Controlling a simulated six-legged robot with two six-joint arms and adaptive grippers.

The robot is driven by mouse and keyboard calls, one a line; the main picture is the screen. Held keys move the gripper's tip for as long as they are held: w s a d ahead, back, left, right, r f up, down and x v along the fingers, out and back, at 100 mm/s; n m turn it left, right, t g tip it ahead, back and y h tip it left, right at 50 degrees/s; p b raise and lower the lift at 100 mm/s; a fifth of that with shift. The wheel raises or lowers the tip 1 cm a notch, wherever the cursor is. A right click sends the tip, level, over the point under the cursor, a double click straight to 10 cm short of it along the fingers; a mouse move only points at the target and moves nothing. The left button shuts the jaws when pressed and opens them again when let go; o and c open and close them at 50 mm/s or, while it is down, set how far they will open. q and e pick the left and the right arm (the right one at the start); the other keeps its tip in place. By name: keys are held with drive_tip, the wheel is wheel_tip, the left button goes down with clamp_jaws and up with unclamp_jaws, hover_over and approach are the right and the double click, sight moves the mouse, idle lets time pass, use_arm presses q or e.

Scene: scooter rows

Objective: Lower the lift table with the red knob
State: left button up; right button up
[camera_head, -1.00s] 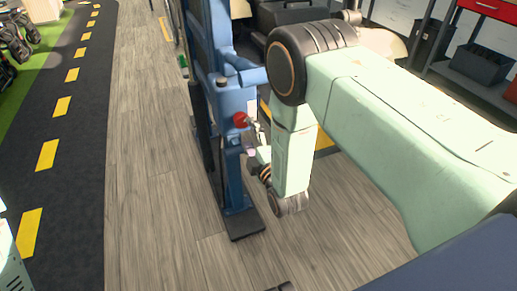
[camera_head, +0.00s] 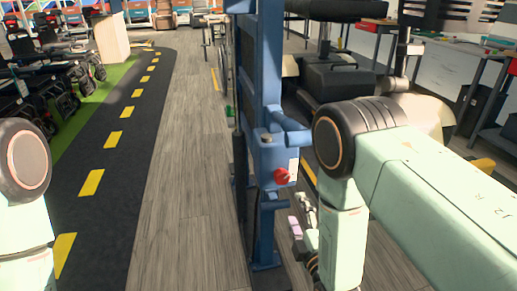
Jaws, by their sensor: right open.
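The red knob (camera_head: 283,176) sits on the side of a blue box on the upright blue column of the lift (camera_head: 262,70), right of the middle in the head view. My right arm comes in from the right and bends down beside the column. My right gripper (camera_head: 299,222) is open just below and slightly right of the knob, partly hidden by my own forearm. It looks apart from the knob. My left arm shows at the left edge, but its gripper is out of view. I cannot make out the lift's table surface clearly.
A dark seat or machine (camera_head: 338,80) stands behind the column. Work tables (camera_head: 480,50) line the right side. Scooters (camera_head: 60,65) stand in a row on green flooring at the left. The wooden floor (camera_head: 185,180) left of the column is clear, beside a dark lane with yellow dashes.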

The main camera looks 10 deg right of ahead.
drive_tip(key=s+d+f+m+g, duration=0.2)
drive_tip(key=s+f+m+g, duration=0.75)
drive_tip(key=s+f, duration=0.3)
drive_tip(key=s+d+m+g+p, duration=0.1)
drive_tip(key=s+m+g, duration=0.6)
drive_tip(key=s, duration=1.5)
drive_tip(key=shift+d+f+g+h+p, duration=0.15)
drive_tip(key=shift+g+h+p, duration=0.15)
drive_tip(key=shift+g+p, duration=0.4)
drive_tip(key=shift+s, duration=0.1)
